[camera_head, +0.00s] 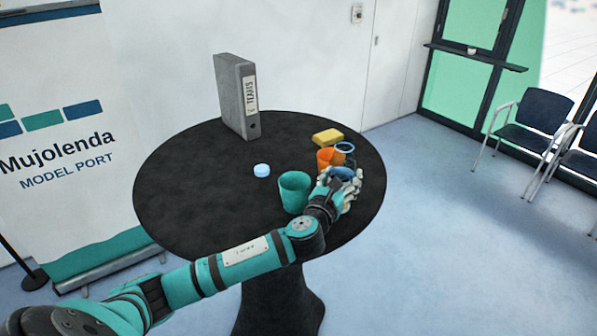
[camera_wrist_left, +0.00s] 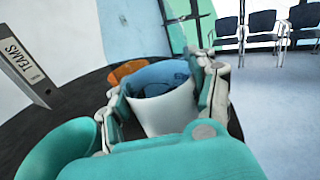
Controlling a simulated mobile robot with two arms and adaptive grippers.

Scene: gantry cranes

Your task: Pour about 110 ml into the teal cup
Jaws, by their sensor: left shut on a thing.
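The teal cup (camera_head: 294,193) stands upright on the round black table, left of my left gripper (camera_head: 343,187). It also shows at the lower left in the left wrist view (camera_wrist_left: 52,148). My left gripper, also in the left wrist view (camera_wrist_left: 165,103), is shut around a whitish vessel with a blue inside (camera_wrist_left: 168,118). The vessel looks about upright, close beside the teal cup. Its blue upper part (camera_head: 345,173) shows in the head view; the fingers hide much of the rest. I cannot tell how much liquid it holds. My right gripper is not in view.
An orange cup (camera_head: 326,158) and a dark-blue-rimmed vessel (camera_head: 345,150) stand just behind my gripper. A yellow block (camera_head: 328,137) lies beyond them. A light blue round item (camera_head: 262,170) and a grey binder (camera_head: 236,97) are farther left. The table's left side (camera_head: 190,180) is clear.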

